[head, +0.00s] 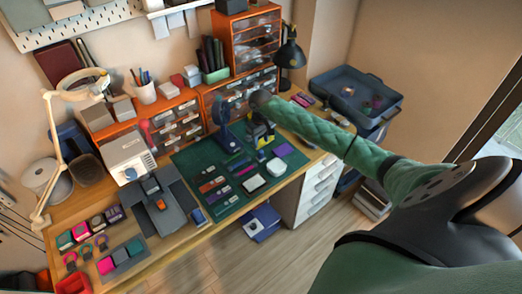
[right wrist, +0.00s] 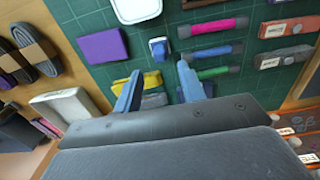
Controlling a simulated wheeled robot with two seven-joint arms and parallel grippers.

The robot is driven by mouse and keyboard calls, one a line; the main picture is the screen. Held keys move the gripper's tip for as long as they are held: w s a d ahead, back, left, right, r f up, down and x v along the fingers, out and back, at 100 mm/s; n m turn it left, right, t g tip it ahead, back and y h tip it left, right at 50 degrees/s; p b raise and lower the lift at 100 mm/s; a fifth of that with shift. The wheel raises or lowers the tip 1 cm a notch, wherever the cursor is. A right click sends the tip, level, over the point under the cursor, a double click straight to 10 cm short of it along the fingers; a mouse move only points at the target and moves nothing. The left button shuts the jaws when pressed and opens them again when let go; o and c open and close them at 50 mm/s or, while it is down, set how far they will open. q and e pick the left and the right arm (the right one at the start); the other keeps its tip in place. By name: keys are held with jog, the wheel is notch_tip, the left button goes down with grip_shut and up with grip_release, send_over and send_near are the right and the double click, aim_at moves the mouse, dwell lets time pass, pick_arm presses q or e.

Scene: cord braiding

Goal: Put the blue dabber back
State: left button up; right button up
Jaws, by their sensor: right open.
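A blue stick with dark ends (right wrist: 212,52), probably the blue dabber, lies flat on the green cutting mat between a pink stick (right wrist: 212,26) and a green stick (right wrist: 215,72). A small blue-and-white piece (right wrist: 158,48) lies on the mat, ahead of the gap between my fingers. My right gripper (right wrist: 158,85) is open, with its two blue fingers apart and nothing seen held. In the head view its arm reaches over the mat's far side, and the fingers are hard to make out. My left gripper is out of view.
The green mat (head: 190,153) carries several small tools. A purple block (right wrist: 102,45) and a white dish (right wrist: 138,10) lie near the fingers. Orange drawers (head: 255,40) and a black lamp (head: 290,52) stand behind. A blue tray (head: 355,92) stands at the right.

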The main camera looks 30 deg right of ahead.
aim_at(261, 151)
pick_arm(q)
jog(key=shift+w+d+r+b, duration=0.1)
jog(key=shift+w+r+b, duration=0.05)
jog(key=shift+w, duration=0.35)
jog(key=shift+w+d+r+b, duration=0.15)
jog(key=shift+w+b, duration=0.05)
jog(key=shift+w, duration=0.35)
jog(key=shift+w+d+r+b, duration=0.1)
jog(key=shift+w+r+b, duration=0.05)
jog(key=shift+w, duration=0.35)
pick_arm(e)
jog(key=shift+r, duration=2.45)
